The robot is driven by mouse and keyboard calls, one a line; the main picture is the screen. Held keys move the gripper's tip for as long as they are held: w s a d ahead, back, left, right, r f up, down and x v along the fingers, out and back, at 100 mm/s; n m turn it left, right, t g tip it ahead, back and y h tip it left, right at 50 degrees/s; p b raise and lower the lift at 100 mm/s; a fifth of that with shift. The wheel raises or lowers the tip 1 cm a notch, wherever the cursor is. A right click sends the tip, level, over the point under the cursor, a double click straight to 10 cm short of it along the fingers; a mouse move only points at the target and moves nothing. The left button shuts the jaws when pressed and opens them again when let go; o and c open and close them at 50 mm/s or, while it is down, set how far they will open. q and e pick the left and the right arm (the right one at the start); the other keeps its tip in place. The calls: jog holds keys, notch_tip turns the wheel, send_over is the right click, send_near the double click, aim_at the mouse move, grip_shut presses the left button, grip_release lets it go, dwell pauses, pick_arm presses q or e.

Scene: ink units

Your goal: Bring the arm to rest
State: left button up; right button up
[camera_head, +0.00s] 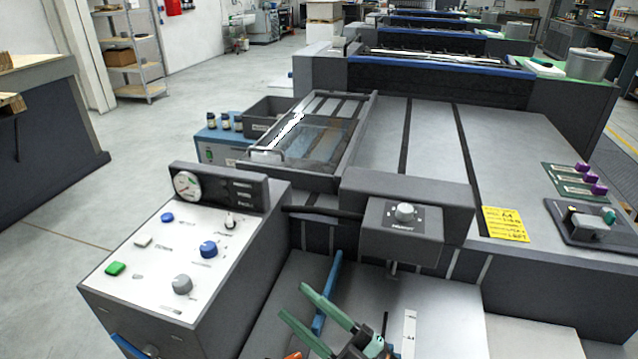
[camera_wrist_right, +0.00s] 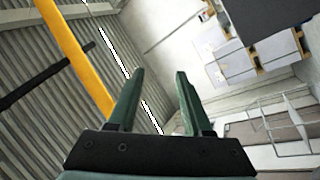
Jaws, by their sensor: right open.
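My right gripper (camera_head: 293,300) shows at the bottom of the head view, above the pale feed surface (camera_head: 445,310) at the front of the machine. Its two green fingers are apart, with nothing visible between them. In the right wrist view the same open fingers (camera_wrist_right: 160,71) point towards the upper part of the hall, with the ribbed ceiling (camera_wrist_right: 60,120) and a yellow beam (camera_wrist_right: 75,55) behind them. Most of my right arm is out of the picture. My left gripper is in neither view.
A control panel (camera_head: 145,262) with buttons and a gauge (camera_head: 187,185) stands left of my gripper. A dial box (camera_head: 402,230) overhangs the feed surface just beyond it. A yellow card (camera_head: 505,224) lies at the right. Open floor (camera_head: 130,180) lies at the left.

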jog(key=w+d+f+m+t+h+p, duration=0.1)
jog(key=d+f+m+t+h, duration=0.2)
jog(key=d+f+m+h, duration=0.6)
jog(key=s+d+f+m+g+h+p, duration=0.1)
jog(key=s+d+f+m+g+h, duration=0.2)
jog(key=s+f, duration=0.4)
jog(key=s+d+f+m+g+h, duration=0.3)
jog(key=s+d+f+m, duration=0.2)
jog(key=s+d+f, duration=0.2)
notch_tip(320, 180, down, 2)
jog(key=shift+f+m+g+p, duration=0.25)
jog(key=shift+m+g+p, duration=0.05)
jog(key=shift+m+p, duration=0.1)
